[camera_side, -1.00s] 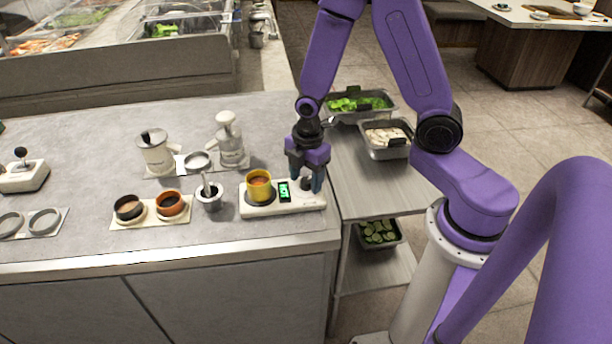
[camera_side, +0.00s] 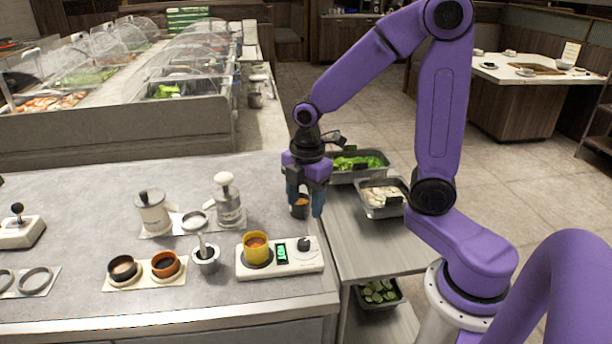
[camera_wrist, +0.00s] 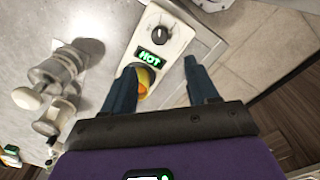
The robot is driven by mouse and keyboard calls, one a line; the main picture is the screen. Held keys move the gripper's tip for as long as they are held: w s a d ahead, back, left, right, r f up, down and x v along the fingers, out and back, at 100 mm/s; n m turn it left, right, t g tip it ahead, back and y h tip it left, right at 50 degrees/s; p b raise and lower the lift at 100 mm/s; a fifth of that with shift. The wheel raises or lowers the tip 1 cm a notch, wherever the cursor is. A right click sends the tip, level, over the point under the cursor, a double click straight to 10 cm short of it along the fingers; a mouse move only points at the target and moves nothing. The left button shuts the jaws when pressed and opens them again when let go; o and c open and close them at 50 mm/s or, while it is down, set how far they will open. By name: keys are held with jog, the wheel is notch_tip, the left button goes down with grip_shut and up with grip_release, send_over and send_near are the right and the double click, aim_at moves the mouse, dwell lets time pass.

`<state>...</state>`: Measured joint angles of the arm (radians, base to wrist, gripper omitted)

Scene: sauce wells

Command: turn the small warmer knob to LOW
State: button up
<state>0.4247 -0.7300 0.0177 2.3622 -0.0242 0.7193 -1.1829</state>
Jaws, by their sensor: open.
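The small warmer (camera_side: 255,270) is a white slab near the counter's right edge; it also shows in the wrist view (camera_wrist: 178,42). Its dark round knob (camera_side: 304,244) is at its right end. In the wrist view the knob (camera_wrist: 160,36) has a pale mark pointing toward the picture's top. The green display (camera_wrist: 149,58) reads HOT. A yellow cup (camera_side: 256,247) stands on the warmer's left part. My gripper (camera_side: 305,211) is open, above and apart from the knob; its fingers (camera_wrist: 160,75) hold nothing.
A metal pestle pot (camera_side: 206,260) and a tray with two sauce cups (camera_side: 147,276) stand left of the warmer. Two dispensers (camera_side: 153,212) (camera_side: 228,200) are behind. A brown-filled cup (camera_side: 300,203) shows behind my fingers. Food pans (camera_side: 384,196) are on the right-hand cart.

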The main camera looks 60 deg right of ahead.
notch_tip(320, 180, up, 6)
jog(key=shift+s+f, duration=0.1)
dwell(0.4)
jog(key=s+a+f+m, duration=0.1)
jog(key=s+a+m, duration=0.1)
jog(key=s, duration=0.7)
jog(key=s+a+f+m, duration=0.1)
jog(key=s+m, duration=0.1)
jog(key=s, duration=0.8)
jog(key=shift+a+f+m, duration=0.15)
jog(key=shift+a+m, duration=0.15)
jog(key=shift+a, duration=0.1)
